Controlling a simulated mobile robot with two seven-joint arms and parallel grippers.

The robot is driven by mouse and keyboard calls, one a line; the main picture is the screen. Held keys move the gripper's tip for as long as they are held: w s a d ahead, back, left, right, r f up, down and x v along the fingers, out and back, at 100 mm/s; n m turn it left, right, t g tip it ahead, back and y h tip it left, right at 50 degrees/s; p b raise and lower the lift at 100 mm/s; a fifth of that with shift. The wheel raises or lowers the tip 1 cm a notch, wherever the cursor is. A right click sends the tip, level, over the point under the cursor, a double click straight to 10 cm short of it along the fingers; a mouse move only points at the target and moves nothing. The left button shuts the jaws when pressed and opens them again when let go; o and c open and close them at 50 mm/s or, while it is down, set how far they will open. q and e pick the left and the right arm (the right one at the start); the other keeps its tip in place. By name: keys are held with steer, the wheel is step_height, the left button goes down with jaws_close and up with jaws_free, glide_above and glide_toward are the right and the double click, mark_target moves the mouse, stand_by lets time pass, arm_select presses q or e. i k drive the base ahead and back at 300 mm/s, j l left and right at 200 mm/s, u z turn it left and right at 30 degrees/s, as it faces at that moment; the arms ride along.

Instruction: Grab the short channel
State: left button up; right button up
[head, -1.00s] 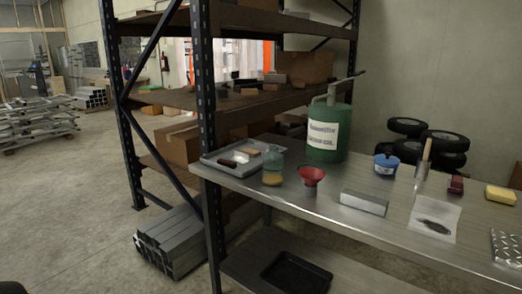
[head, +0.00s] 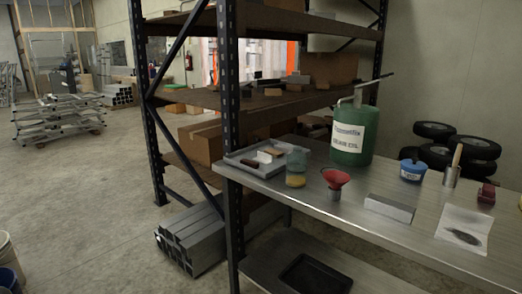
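A short grey metal piece (head: 389,207) lies on the steel workbench (head: 330,222), between the red funnel and the white sheet. It looks like the short channel, but I cannot tell whether it is hollow or solid. Nothing touches it. Neither of my grippers is in view.
The bench also holds a green oil can (head: 353,136), a glass jar (head: 296,168), a red funnel (head: 335,180), a blue tub (head: 412,170) and a grey tray (head: 262,160). A dark shelving post (head: 229,130) stands at its left end. Long metal profiles (head: 190,240) lie on the floor. Open floor extends left.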

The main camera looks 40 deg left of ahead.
mark_target(283, 148)
steer(key=i+j+u, duration=0.1)
steer(key=j+u, duration=0.25)
steer(key=i+j+u, duration=0.15)
steer(key=j+u, duration=0.25)
steer(key=i+j+u, duration=0.15)
steer(key=j, duration=0.25)
steer(key=i+j+u, duration=0.15)
steer(key=i+j, duration=0.9)
steer(key=j, duration=0.15)
steer(key=j+u, duration=0.05)
